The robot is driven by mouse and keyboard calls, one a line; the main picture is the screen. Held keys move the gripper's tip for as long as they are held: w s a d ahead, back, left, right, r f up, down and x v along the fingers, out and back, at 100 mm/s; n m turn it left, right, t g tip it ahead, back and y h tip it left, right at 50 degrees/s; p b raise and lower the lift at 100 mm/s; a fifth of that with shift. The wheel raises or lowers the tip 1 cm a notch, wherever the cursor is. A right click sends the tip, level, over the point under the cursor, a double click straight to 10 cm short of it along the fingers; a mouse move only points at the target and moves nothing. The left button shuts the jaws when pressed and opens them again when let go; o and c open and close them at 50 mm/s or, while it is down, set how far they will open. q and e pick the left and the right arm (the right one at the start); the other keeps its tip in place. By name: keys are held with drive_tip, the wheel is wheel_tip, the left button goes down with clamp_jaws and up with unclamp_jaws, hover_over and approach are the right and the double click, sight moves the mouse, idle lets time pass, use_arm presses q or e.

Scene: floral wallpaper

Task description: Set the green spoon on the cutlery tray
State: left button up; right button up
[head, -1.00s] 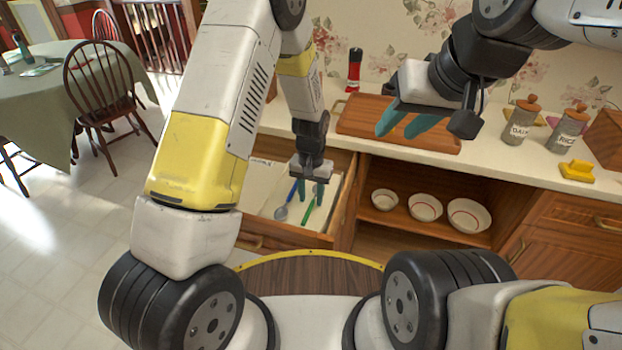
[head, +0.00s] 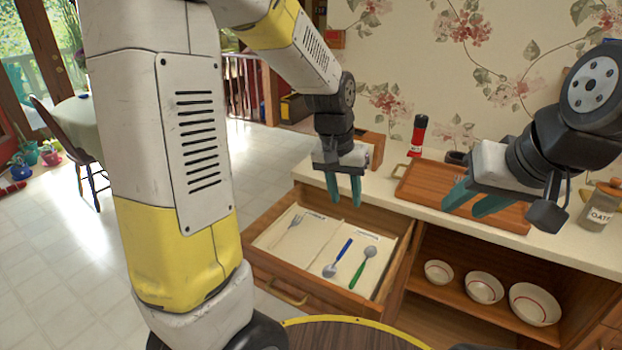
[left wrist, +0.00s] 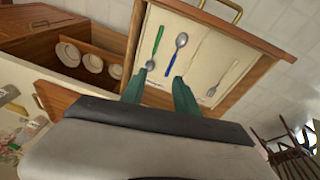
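The green spoon (head: 363,265) lies in the right section of a pale, labelled drawer insert, beside a blue-handled spoon (head: 337,260). The green spoon also shows in the left wrist view (left wrist: 158,39). A flat brown wooden tray (head: 418,186) with handles lies on the counter; I cannot tell whether it or the insert (head: 308,248) is the cutlery tray. My left gripper (head: 344,195) is open and empty above the drawer's back, apart from the spoons; its fingers show in the left wrist view (left wrist: 159,92). My right gripper (head: 470,205) is open and empty, in front of the wooden tray.
The drawer (head: 280,277) is pulled out. A fork (head: 288,231) lies in its left section. Several bowls (head: 484,287) stand on the open shelf to the right. A red-and-black bottle (head: 417,136) stands behind the wooden tray, and a labelled jar (head: 600,210) stands at right.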

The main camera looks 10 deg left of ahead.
use_arm(q)
drive_tip(key=s+a+r+n+t, duration=0.1)
drive_tip(key=s+a+r+t, duration=0.1)
drive_tip(key=s+a+r, duration=0.2)
drive_tip(key=s+a+r+t, duration=0.2)
drive_tip(key=s+a+r, duration=0.2)
drive_tip(key=s+r, duration=0.3)
drive_tip(key=s, duration=0.4)
drive_tip(key=shift+s+r+n, duration=0.25)
drive_tip(key=shift+r+n, duration=0.05)
drive_tip(key=shift+n, duration=0.1)
